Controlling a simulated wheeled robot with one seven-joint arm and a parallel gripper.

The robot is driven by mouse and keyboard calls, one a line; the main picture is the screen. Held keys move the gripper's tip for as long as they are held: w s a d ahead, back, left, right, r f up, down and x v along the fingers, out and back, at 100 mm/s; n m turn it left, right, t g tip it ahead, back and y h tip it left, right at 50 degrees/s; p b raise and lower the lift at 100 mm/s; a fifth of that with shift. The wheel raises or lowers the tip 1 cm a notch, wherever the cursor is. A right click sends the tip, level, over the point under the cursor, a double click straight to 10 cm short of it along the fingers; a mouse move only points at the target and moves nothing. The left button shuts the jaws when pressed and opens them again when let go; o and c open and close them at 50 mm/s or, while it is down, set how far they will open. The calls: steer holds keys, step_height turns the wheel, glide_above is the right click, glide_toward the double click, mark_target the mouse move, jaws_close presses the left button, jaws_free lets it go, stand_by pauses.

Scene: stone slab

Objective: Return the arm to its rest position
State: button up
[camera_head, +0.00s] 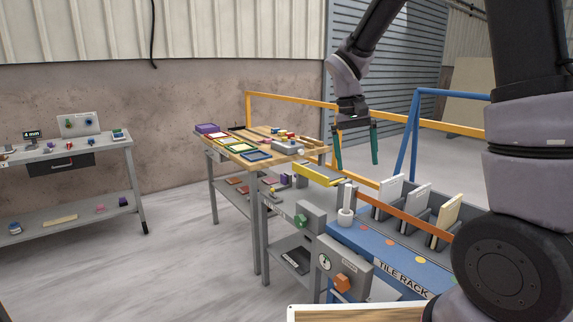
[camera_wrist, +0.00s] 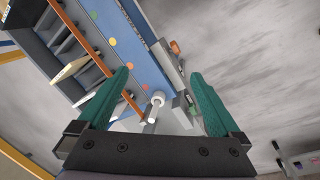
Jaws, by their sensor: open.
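My gripper (camera_head: 356,148) hangs from my arm in the head view, fingers pointing down, above and behind the tile rack (camera_head: 388,258). Its two green fingers are spread apart with nothing between them. In the wrist view my gripper (camera_wrist: 163,98) shows both fingers open, with the blue rack (camera_wrist: 139,50) beyond them. A white cylinder on a stem (camera_wrist: 155,106) shows between the fingers but lies lower and apart from them. My arm rises from the gripper to the upper right of the head view.
A wooden workbench (camera_head: 270,163) with coloured trays stands left of my gripper. Light tiles (camera_head: 389,190) stand in the rack's slots. Orange rails (camera_head: 290,100) and a blue frame (camera_head: 412,125) are behind. A grey side table (camera_head: 70,158) stands far left; the floor between is clear.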

steer(key=s+d+r+m+t+y, duration=0.2)
steer(key=s+d+r+t, duration=0.1)
steer(key=s+r, duration=0.4)
steer(key=s+d+r+m+t+y, duration=0.1)
steer(key=s+d+r+t+y, duration=0.1)
steer(key=s+r, duration=0.6)
steer(key=s+d+t, duration=0.1)
steer(key=t, duration=0.1)
steer(key=shift+s+d+r+m+t, duration=0.2)
steer(key=shift+d+r+m+t, duration=0.1)
steer(key=shift+m, duration=0.1)
